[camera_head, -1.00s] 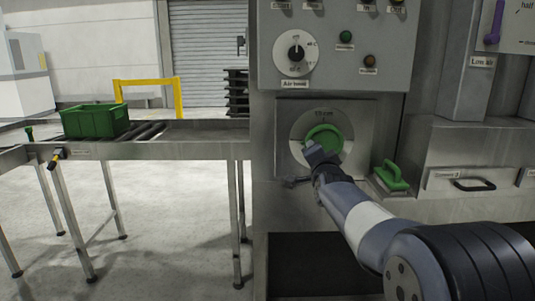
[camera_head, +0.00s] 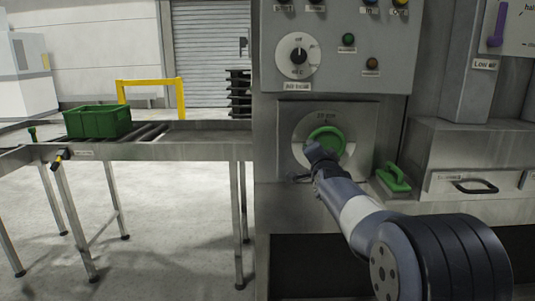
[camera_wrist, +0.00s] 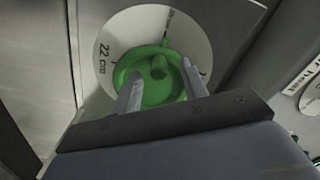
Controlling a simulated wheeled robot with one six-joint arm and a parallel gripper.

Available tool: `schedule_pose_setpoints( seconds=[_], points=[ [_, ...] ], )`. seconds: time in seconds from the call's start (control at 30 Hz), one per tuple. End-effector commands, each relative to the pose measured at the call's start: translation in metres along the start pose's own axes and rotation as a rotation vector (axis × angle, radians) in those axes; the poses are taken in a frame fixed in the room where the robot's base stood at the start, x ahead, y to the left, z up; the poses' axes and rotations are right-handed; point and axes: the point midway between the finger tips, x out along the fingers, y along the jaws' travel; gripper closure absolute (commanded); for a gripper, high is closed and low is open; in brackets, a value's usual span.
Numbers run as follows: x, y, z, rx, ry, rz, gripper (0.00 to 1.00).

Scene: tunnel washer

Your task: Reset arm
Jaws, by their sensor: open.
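My gripper (camera_wrist: 158,88) is open in the wrist view. Its two fingers stand in front of a round green handwheel with a knob, one finger toward each side of it. I cannot tell whether they touch it. The green handwheel (camera_wrist: 152,68) sits on a round white dial marked "22 cm". In the head view my arm reaches from the lower right to the machine's front panel, and the green handwheel (camera_head: 327,137) shows just above my wrist. My fingers are hidden there.
A control panel with a black and white dial (camera_head: 297,56) and several buttons is above. A green handle (camera_head: 393,177) is close to the right of my wrist. A drawer with a black handle (camera_head: 475,187) is farther right. A green crate (camera_head: 97,122) stands on a roller conveyor (camera_head: 150,150) at left.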

Motion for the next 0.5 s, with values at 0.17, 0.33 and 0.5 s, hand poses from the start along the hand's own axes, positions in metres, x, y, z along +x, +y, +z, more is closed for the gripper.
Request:
schedule_pose_setpoints(
  seconds=[0.17,0.33,0.5],
  points=[
    [-0.024,0.0,0.0,0.0,0.0,-0.002,0.59],
    [-0.05,-0.001,0.0,0.0,0.002,-0.004,0.59],
    [-0.076,-0.002,0.0,0.001,0.002,-0.005,0.59]
  ],
)
